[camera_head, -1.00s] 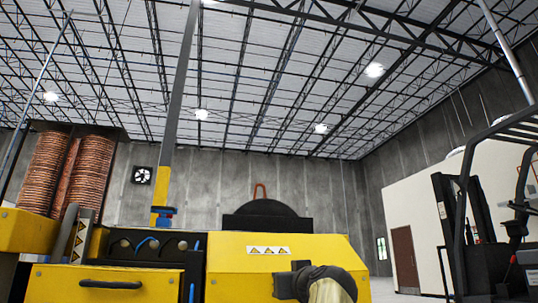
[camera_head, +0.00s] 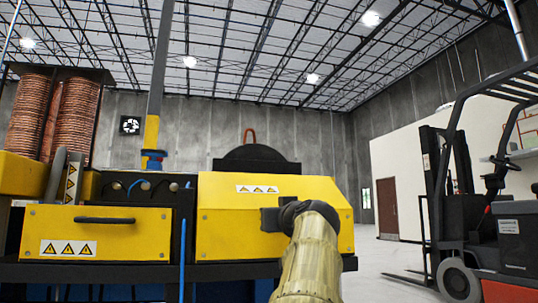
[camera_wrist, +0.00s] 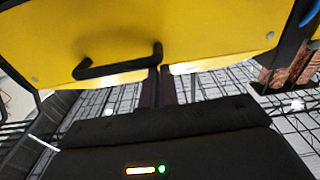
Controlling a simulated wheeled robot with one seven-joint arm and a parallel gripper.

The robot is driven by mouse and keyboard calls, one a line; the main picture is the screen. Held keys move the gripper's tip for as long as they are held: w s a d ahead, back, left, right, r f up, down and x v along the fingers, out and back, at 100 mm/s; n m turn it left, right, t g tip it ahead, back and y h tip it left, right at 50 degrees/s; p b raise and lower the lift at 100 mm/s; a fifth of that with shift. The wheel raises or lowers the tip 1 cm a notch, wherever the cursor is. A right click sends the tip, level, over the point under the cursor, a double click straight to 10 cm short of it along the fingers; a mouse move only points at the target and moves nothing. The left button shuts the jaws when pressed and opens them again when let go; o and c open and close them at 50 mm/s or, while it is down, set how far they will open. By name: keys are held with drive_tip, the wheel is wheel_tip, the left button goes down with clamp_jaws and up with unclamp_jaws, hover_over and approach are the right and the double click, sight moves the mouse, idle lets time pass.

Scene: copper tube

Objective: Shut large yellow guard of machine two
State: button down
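The large yellow guard (camera_head: 230,225) is the right yellow cover of the machine, with a warning label on its upper part. It looks lowered over its housing, but I cannot tell if it is fully seated. My gripper (camera_head: 270,220) is in front of the guard's face, right of its middle, and my wrist hides part of it. In the wrist view the yellow panel (camera_wrist: 215,25) fills the top, with a black bar handle (camera_wrist: 115,64) on it. My gripper's fingers (camera_wrist: 160,72) are close together by the handle's right end, with nothing clearly between them.
A smaller yellow panel (camera_head: 95,238) with a black handle is at the left. Copper coils (camera_head: 75,120) stand behind it. A blue hose (camera_head: 182,245) hangs between the panels. A forklift (camera_head: 470,215) stands at the right, with open floor (camera_head: 385,265) beside it.

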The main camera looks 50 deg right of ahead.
wheel_tip(320, 180, up, 4)
drive_tip(key=p, duration=0.3)
drive_tip(key=s+a+f+b, duration=0.4)
drive_tip(key=s+a+b, duration=0.1)
drive_tip(key=s+b, duration=0.2)
drive_tip(key=shift+s+a, duration=0.2)
drive_tip(key=shift+s, duration=0.25)
